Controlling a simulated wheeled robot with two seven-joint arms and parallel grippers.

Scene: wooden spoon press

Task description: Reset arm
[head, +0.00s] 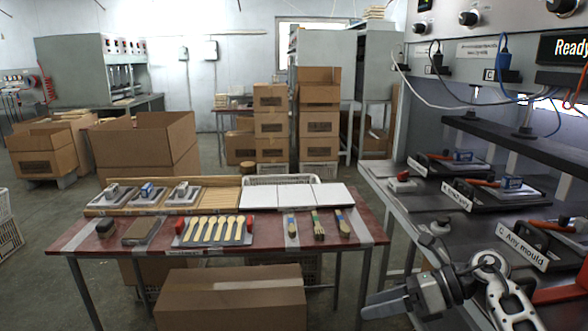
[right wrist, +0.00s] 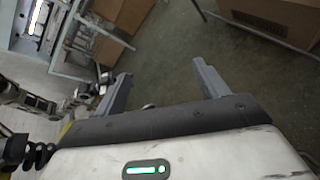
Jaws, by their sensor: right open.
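My right gripper (head: 408,302) is low at the right in the head view, in front of the press bench and to the right of the red table. In the right wrist view my right gripper (right wrist: 160,88) has its two fingers wide apart with nothing between them, over the bare floor. It touches no object that I can see. My left gripper is in neither view.
The red table (head: 270,226) holds wooden spoons (head: 214,230), white sheets (head: 293,196) and stamp blocks. The press bench (head: 392,208) with black press bases stands at right. A cardboard box (head: 232,297) lies before the table.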

